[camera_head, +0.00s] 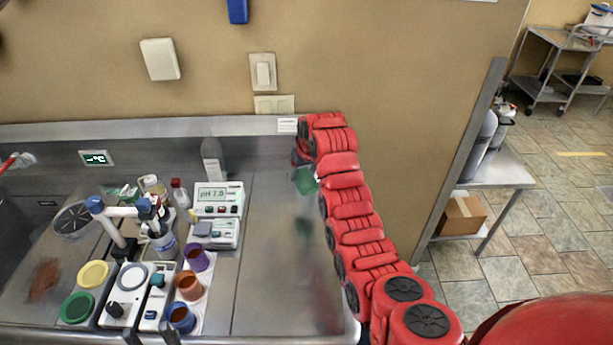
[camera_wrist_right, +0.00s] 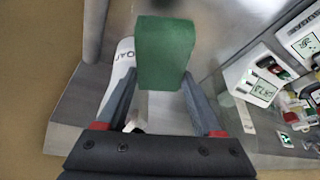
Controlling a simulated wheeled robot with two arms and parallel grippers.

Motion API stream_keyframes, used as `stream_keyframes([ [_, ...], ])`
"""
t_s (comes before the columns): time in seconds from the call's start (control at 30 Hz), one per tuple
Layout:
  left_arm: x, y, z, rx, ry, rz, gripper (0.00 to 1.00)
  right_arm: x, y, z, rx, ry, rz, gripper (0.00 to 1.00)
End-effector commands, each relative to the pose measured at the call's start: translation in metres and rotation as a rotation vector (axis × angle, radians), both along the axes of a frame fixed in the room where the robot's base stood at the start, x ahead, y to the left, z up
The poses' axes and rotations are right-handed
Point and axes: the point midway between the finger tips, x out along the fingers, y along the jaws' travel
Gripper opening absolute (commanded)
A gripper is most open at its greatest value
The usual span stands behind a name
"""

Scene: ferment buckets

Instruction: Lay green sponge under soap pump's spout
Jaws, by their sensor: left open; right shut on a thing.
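The green sponge (camera_wrist_right: 165,52) is clamped between the fingers of my right gripper (camera_wrist_right: 162,88) in the right wrist view. In the head view the sponge (camera_head: 305,181) shows at the end of my red right arm, over the back of the steel counter. A white surface with dark lettering, seemingly the soap pump's label (camera_wrist_right: 120,72), shows beside the sponge in the wrist view. The pump's spout cannot be made out. My left gripper (camera_head: 150,337) is open and empty at the bottom edge of the head view, mostly cut off.
A grey bottle with a pale label (camera_head: 212,158) stands by the wall behind the pH meter (camera_head: 218,198); I cannot tell if it is the pump. Coloured cups (camera_head: 189,285) and other equipment crowd the left. The counter (camera_head: 270,285) is bare in front of the sponge.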

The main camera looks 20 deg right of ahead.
Motion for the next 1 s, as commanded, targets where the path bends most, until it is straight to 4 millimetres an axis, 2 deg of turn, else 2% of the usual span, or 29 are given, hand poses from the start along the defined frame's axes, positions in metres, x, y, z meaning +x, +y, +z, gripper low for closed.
stream_keyframes([
  [0.1, 0.000, 0.000, 0.007, 0.000, 0.000, 0.000, 0.50, 0.007, -0.010, 0.001, -0.001, -0.002, 0.000, 0.08],
  [0.27, 0.000, 0.000, 0.011, 0.000, 0.000, 0.000, 0.50, 0.009, -0.014, -0.003, 0.001, 0.002, 0.000, 0.08],
  [0.47, 0.000, 0.000, 0.032, 0.000, 0.000, 0.000, 0.50, 0.008, -0.014, -0.027, 0.001, 0.004, -0.001, 0.08],
  [0.57, 0.000, 0.000, 0.032, 0.000, 0.000, 0.000, 0.50, 0.009, -0.014, -0.037, -0.001, -0.001, 0.000, 0.08],
  [0.67, 0.000, 0.000, 0.030, 0.000, 0.000, 0.000, 0.50, 0.009, -0.015, -0.037, -0.001, -0.002, 0.000, 0.08],
  [0.7, 0.000, 0.000, 0.030, 0.000, 0.000, 0.000, 0.50, 0.009, -0.014, -0.037, -0.001, -0.002, 0.000, 0.70],
  [0.87, 0.000, 0.000, 0.030, 0.000, 0.000, 0.000, 0.50, 0.009, -0.014, -0.037, -0.001, -0.002, 0.000, 0.98],
  [1.0, 0.000, 0.000, 0.030, 0.000, 0.000, 0.000, 0.50, 0.009, -0.014, -0.037, -0.001, -0.002, 0.000, 0.98],
])
